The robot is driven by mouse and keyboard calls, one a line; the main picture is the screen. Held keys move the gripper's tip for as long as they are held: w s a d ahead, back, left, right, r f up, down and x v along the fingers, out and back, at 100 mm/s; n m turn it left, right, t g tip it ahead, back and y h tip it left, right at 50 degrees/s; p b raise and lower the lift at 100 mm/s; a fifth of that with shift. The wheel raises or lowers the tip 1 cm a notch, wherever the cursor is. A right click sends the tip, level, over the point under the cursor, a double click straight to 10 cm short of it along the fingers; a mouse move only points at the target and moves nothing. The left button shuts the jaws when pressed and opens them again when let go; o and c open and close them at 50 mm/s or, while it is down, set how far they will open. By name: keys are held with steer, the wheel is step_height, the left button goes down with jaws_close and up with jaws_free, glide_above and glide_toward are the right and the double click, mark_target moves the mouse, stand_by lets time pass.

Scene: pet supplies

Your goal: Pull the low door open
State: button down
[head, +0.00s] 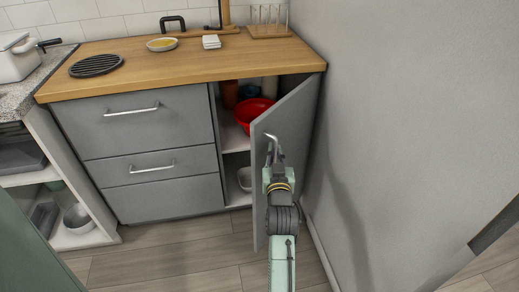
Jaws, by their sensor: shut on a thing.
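The low grey cabinet door (293,112) stands partly open at the right end of the counter, swung outward toward me. Its hinge side is at the right, near the wall. My gripper (271,146) is at the door's outer face by its free edge, shut on the door's metal handle (270,137). The fingertips are small and partly hidden by my own wrist. Through the gap, the cabinet inside shows a red bowl (252,114) on the upper shelf and a grey bowl (244,179) lower down.
A grey wall (400,110) rises close on the right of the door. Drawers (150,125) with bar handles are left of the opening. The wooden worktop (190,66) above holds a dish and a rack. Wood floor (180,250) is clear in front.

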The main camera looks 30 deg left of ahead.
steer(key=w+d+n+g+y+b, duration=0.3)
steer(key=d+b, duration=0.5)
steer(key=d, duration=0.7)
steer(key=shift+w+b, duration=0.35)
steer(key=shift+w, duration=0.5)
steer(key=c, duration=1.7)
jaws_free()
steer(key=shift+o, duration=0.2)
steer(key=v, duration=0.7)
steer(key=shift+d, duration=0.25)
steer(key=shift+s, duration=0.1)
